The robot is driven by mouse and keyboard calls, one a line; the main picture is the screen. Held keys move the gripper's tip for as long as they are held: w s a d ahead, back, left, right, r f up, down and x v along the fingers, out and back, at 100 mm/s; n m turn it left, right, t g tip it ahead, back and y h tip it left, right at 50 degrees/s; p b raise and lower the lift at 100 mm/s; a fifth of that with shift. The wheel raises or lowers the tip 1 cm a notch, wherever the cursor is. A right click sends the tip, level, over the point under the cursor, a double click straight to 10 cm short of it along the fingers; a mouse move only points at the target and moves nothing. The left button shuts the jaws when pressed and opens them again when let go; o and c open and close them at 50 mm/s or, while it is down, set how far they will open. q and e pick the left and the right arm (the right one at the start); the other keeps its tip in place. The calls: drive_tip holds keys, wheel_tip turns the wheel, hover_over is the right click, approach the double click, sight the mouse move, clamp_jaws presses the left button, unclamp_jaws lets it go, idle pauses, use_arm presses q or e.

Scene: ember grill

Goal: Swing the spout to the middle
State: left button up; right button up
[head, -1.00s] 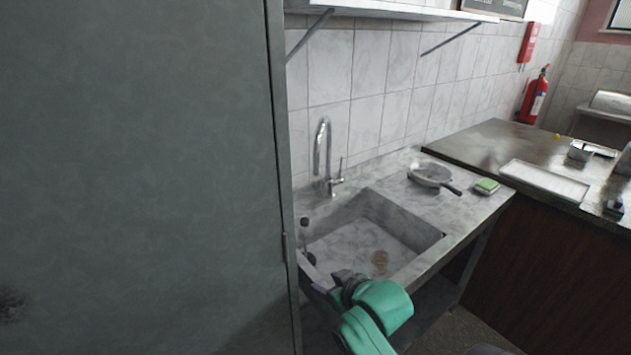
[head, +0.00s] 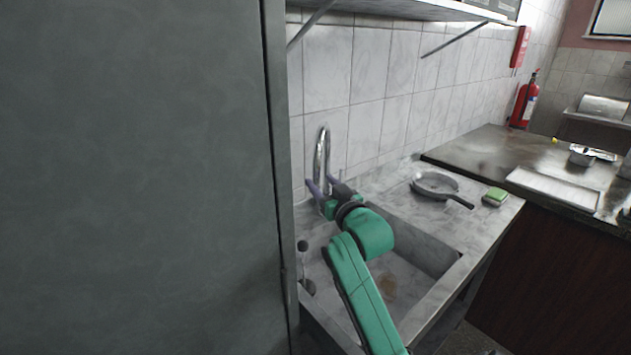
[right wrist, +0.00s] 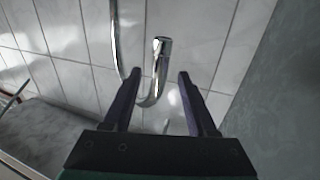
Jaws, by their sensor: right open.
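The chrome spout (head: 322,150) rises in a tall arch behind the sink's back edge, against the tiled wall. In the right wrist view, its curved tube and open end (right wrist: 161,48) show upright between the two fingers. My right gripper (head: 322,184) is open, with dark purple fingers at the spout's lower front; it also shows in the right wrist view (right wrist: 158,75). I cannot tell whether either finger touches the tube. The tap's base and lever are mostly hidden behind my gripper in the head view. My left gripper is not in view.
The stone sink basin (head: 405,240) lies under my right arm. A frying pan (head: 437,185) and a green sponge (head: 496,195) sit on the counter to the right. A tall grey cabinet (head: 140,170) stands close on the left, and a shelf (head: 420,9) hangs above.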

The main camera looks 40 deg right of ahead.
sight(318, 179)
drive_tip(key=x, duration=0.3)
drive_tip(key=shift+w, duration=0.1)
drive_tip(key=shift+w+d, duration=0.1)
drive_tip(key=shift+w, duration=0.15)
drive_tip(key=shift+c, duration=0.3)
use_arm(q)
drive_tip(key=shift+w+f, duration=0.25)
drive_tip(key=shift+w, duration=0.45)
use_arm(e)
clamp_jaws()
